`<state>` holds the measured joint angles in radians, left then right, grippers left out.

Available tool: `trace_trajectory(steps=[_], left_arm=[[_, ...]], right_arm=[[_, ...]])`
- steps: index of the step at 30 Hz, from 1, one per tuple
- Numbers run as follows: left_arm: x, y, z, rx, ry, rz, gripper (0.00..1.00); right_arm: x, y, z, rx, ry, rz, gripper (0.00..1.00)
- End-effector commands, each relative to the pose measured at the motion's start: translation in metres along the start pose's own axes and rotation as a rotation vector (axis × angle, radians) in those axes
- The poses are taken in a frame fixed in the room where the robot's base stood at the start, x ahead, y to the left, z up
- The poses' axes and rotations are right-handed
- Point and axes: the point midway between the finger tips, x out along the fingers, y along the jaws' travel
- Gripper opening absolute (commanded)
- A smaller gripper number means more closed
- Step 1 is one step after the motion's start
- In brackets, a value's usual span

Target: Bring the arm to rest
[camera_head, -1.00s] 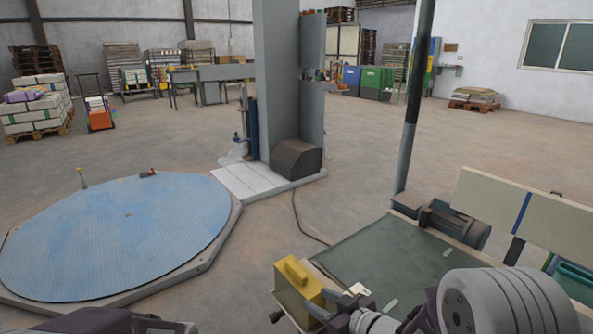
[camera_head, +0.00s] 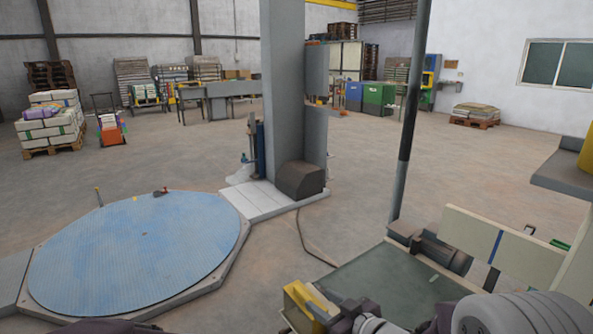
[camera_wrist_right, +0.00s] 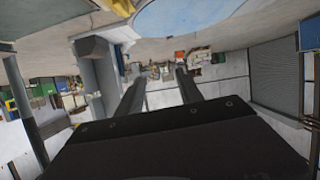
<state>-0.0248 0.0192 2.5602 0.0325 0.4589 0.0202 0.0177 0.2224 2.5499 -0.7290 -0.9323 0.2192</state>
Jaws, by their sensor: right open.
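My right gripper (camera_head: 318,304) is low in the camera_head view, beside a yellow block-shaped part (camera_head: 300,300), which partly overlaps it. I cannot tell whether they touch. In the camera_wrist_right view, the two fingers of my right gripper (camera_wrist_right: 157,88) stand apart with nothing between them. My left arm shows only as a dark piece at the bottom left edge; its gripper is out of view.
A dark green conveyor belt (camera_head: 385,285) lies by my right arm, with a motor (camera_head: 440,250) and pale side board (camera_head: 505,250). A thin pole (camera_head: 406,140) rises behind it. A blue round turntable (camera_head: 130,250) and grey column (camera_head: 283,90) stand left. Open floor lies beyond.

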Motion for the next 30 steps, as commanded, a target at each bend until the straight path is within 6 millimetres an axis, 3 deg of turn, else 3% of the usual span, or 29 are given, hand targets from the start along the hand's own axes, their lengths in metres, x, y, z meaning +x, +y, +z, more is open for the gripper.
trace_trajectory(steps=[1, 4, 7, 12, 16, 18, 21, 24, 30], left_arm=[[-0.054, 0.001, -0.006, 0.0, 0.0, 0.0, 0.36], [-0.111, 0.002, -0.012, 0.0, 0.001, 0.0, 0.36], [-0.161, 0.003, -0.017, 0.0, 0.001, 0.0, 0.36], [-0.223, 0.004, -0.023, 0.0, 0.001, 0.0, 0.36], [-0.263, 0.005, -0.027, 0.0, 0.0, 0.0, 0.36], [-0.271, 0.005, -0.028, 0.0, 0.001, 0.0, 0.36], [-0.26, 0.005, -0.027, 0.0, 0.0, 0.0, 0.36], [-0.26, 0.005, -0.027, 0.0, 0.0, 0.0, 0.36], [-0.26, 0.005, -0.027, 0.0, 0.0, 0.0, 0.36]], right_arm=[[-0.02, 0.007, -0.052, 0.003, -0.008, 0.024, 0.43], [-0.044, 0.024, -0.1, 0.022, -0.061, 0.099, 0.43], [-0.07, 0.043, -0.132, 0.059, -0.148, 0.184, 0.43], [-0.116, 0.065, -0.153, 0.153, -0.337, 0.314, 0.43], [-0.159, 0.067, -0.152, 0.265, -0.528, 0.39, 0.43], [-0.182, 0.059, -0.134, 0.341, -0.655, 0.414, 0.43], [-0.206, 0.039, -0.096, 0.443, -0.82, 0.418, 0.43], [-0.228, 0.017, -0.075, 0.521, -0.96, 0.399, 0.43], [-0.251, -0.004, -0.062, 0.558, -1.091, 0.359, 0.43]])
